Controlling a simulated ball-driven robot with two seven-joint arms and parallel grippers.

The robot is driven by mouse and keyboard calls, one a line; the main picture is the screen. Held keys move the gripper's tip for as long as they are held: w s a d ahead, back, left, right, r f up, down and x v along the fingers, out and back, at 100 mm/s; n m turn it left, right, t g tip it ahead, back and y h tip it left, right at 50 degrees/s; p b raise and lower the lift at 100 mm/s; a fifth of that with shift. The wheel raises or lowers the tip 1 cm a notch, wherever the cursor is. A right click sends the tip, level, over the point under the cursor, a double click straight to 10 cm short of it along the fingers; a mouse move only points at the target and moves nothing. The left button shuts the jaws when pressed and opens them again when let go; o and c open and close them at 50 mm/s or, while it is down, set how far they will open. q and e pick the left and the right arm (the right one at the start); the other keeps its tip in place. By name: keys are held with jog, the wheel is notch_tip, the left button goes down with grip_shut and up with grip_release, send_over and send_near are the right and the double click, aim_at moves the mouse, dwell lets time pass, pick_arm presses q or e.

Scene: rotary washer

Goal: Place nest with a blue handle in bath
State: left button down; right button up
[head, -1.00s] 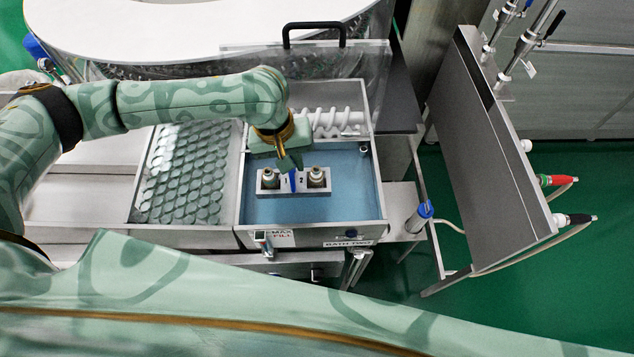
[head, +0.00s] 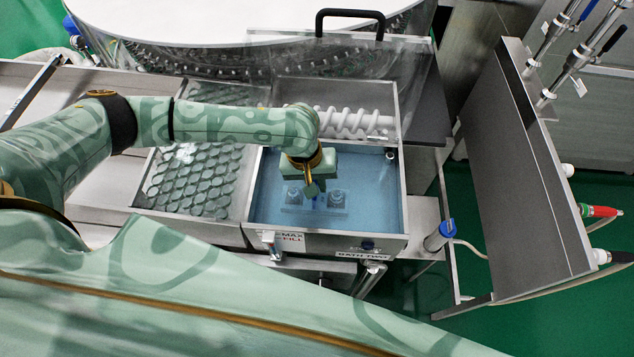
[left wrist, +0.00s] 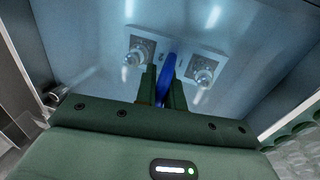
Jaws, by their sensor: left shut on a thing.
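The nest (head: 335,203) is a small metal holder with two bottle-like pieces, one on each side of its blue handle. It sits down in the blue water of the bath (head: 385,200), and its outline looks bluish through the water. My left gripper (head: 314,193) points down over it and is shut on the blue handle. In the left wrist view the blue handle (left wrist: 167,75) stands between the two fingers (left wrist: 163,88), with the nest (left wrist: 206,66) beyond them. I cannot tell whether the nest touches the bath floor. My right gripper is not in view.
A tray section with rows of overlapping discs (head: 195,180) adjoins the bath on the left. A white spiral coil (head: 355,123) lies behind the bath. A clear lid with a black handle (head: 350,13) stands at the back. A grey panel (head: 530,160) stands at the right.

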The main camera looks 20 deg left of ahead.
pick_arm(q)
jog(key=c, duration=1.5)
grip_release()
jog(key=shift+s, duration=0.1)
notch_tip(320, 180, up, 12)
jog(key=a+p, duration=0.2)
jog(key=shift+s+a, duration=0.15)
jog(key=shift+s, duration=0.15)
